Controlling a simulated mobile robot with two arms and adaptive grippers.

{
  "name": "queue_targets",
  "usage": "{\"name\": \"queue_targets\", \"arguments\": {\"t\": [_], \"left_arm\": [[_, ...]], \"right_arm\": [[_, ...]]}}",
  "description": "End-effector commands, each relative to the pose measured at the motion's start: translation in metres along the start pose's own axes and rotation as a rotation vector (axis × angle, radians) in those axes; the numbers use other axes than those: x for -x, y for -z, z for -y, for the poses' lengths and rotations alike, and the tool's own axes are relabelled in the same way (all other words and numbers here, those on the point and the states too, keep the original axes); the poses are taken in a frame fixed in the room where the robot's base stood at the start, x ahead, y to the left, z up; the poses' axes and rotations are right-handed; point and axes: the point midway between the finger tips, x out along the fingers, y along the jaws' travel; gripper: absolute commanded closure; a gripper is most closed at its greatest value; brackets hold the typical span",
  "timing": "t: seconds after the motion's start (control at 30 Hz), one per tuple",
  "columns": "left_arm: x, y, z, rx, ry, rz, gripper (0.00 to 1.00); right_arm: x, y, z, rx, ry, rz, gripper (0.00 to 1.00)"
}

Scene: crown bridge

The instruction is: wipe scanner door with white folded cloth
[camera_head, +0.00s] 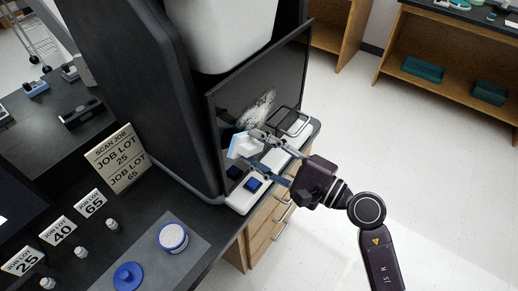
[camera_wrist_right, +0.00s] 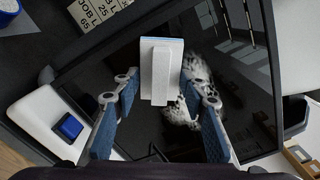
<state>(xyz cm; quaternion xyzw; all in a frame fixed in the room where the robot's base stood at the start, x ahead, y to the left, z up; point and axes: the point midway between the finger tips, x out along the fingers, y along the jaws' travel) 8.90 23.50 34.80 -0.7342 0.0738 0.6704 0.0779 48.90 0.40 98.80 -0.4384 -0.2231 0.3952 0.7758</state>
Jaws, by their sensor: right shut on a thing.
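The scanner door (camera_head: 290,68) is a dark glossy panel, standing open on the machine's front, with a pale speckled smudge (camera_head: 262,103) on its lower middle. The smudge also shows in the right wrist view (camera_wrist_right: 184,112), partly behind the cloth. My right gripper (camera_head: 254,150) is shut on the white folded cloth (camera_head: 241,145), a pale block with a light-blue layer and an upright grip. In the right wrist view the cloth (camera_wrist_right: 175,50) lies before the door, left of most of the smudge. I cannot tell whether it touches the glass. My left gripper is out of view.
A white tub (camera_head: 173,238), a blue lid (camera_head: 128,276) and job lot signs (camera_head: 118,158) occupy the left counter. Floor at right is clear.

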Motion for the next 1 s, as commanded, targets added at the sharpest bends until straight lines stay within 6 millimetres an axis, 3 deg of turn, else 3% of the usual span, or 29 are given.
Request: {"name": "queue_targets", "arguments": {"t": [0.57, 1.0], "left_arm": [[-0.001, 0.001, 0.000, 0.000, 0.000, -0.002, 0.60], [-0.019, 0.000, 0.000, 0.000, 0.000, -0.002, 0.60]], "right_arm": [[-0.010, 0.001, 0.001, 0.001, 0.001, 0.000, 0.80], [-0.007, 0.031, 0.017, 0.002, 0.001, 0.000, 0.80]]}}
